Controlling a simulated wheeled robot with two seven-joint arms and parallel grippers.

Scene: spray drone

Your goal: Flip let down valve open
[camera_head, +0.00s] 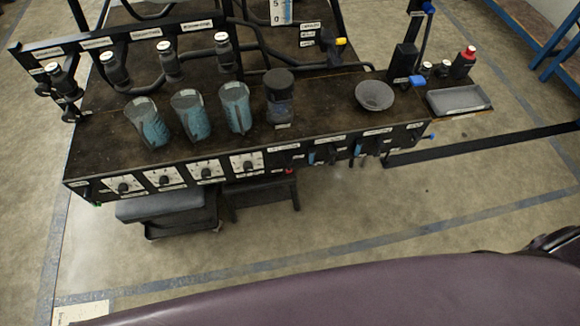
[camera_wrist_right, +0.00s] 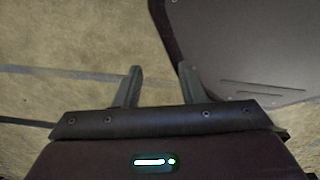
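A long dark bench (camera_head: 330,97) stands across the head view. Its front panel carries several small blue handles, among them a left one (camera_head: 311,158), a middle one (camera_head: 357,149) and one further right (camera_head: 388,134). Their labels are too small to read, so I cannot tell which is the let down valve or how it is set. Other blue handles show beside the bench top (camera_head: 417,80) and at its right end (camera_head: 430,135). In the right wrist view my right gripper (camera_wrist_right: 158,72) has its fingers apart with nothing between them, above bare floor. My left gripper is not in view.
Several clear cups with blue liquid (camera_head: 191,117), a dark jar (camera_head: 279,97) and a grey funnel (camera_head: 374,95) stand on the bench. Four-knob dials (camera_head: 206,172) line the front left. A dark step (camera_head: 165,205) sits below. A dark bar (camera_head: 480,146) extends right. Floor (camera_head: 330,225) in front is clear.

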